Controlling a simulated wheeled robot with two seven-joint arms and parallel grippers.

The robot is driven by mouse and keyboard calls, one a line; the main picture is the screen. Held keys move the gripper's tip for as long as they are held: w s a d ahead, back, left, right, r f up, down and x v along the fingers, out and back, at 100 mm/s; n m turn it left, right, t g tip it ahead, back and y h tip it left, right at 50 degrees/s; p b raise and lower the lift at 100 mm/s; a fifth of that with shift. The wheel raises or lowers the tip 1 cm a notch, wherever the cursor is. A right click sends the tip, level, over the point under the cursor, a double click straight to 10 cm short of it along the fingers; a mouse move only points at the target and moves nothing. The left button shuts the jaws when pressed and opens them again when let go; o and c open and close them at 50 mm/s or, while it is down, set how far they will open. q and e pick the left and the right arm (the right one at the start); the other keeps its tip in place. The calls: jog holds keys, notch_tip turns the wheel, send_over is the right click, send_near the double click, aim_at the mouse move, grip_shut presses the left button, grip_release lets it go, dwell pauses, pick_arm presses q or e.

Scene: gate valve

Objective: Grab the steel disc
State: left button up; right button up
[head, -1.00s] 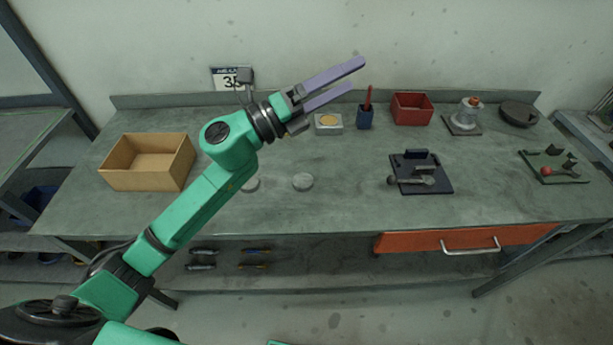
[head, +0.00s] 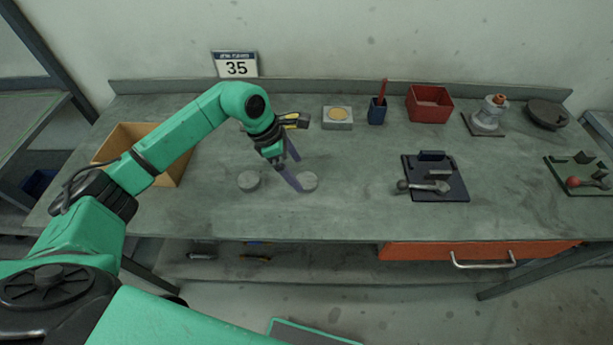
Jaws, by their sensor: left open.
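I cannot tell by colour which one is steel. Nothing is seen between the fingers. My right gripper is not in view.
A cardboard box (head: 176,172) stands at left, partly behind my arm. A dark blue tray with tools (head: 459,191) lies right of the discs. A red bin (head: 430,104), a blue pen cup (head: 377,112) and a grey block (head: 338,124) stand at the back. The bench front is clear.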

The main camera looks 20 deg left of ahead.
aim_at(306, 179)
pick_arm(q)
jog(key=p+x, duration=0.1)
jog(key=x, duration=0.3)
jog(key=shift+d, duration=0.2)
jog(key=shift+r, duration=0.1)
jog(key=c, duration=1.5)
grip_shut()
jog(key=shift+w+r, duration=0.1)
jog(key=shift+r, duration=0.05)
